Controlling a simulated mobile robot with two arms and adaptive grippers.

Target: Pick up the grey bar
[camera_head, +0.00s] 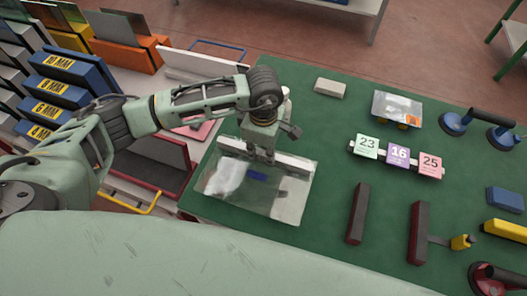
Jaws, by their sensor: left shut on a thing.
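A long light-grey bar (294,164) lies across the far edge of a clear glass sheet (285,204) on the green table. My left gripper (262,158) comes down from above onto the bar and is shut on it around its middle. The fingers hide part of the bar. I cannot tell whether the bar touches the glass or is slightly above it. My right gripper is not in view.
The green table (310,130) holds a beige block (330,88), numbered cards (398,154), two dark red-sided bars (358,213) (418,233), suction cups (455,122) and a blue block (505,199).

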